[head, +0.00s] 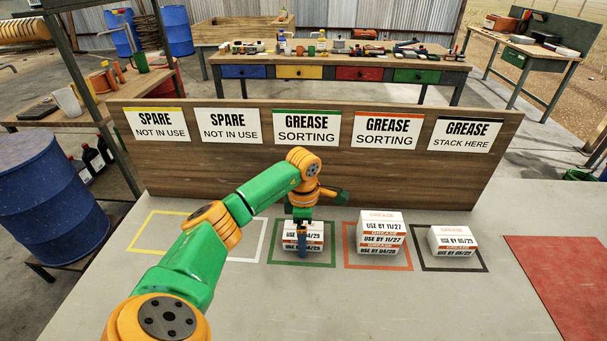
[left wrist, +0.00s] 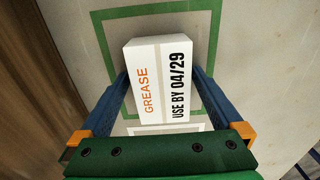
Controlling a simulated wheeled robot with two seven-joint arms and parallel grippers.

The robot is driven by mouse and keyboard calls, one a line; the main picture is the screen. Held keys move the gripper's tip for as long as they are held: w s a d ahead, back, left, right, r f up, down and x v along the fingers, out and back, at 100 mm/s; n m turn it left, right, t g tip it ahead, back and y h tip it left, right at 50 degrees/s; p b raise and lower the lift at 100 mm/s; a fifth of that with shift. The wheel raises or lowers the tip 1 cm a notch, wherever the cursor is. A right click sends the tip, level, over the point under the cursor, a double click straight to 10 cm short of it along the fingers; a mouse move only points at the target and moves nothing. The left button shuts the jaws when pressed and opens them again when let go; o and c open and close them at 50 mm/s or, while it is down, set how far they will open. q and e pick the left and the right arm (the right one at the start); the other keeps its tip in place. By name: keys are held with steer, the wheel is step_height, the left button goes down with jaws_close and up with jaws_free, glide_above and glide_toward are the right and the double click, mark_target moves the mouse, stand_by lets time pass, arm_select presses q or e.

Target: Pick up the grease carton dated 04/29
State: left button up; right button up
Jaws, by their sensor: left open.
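The grease carton dated 04/29 (left wrist: 160,82) is a white box with orange and black print. In the left wrist view it lies between the two blue fingers of my left gripper (left wrist: 158,77), which is open, one finger along each side. I cannot tell whether the fingers touch it. A 04/29 label shows there on the upper front. My right gripper is not in view.
A taller stack of cartons (head: 380,227), its upper labels reading 11/27, stands in the red square. Yellow and white squares are empty. A wooden board (head: 230,170) with signs rises behind. A red mat (head: 560,275) lies right.

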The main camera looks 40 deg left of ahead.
arm_select(q)
steer(key=shift+s+d+r, duration=0.1)
steer(key=shift+r, duration=0.05)
steer(key=c, duration=1.4)
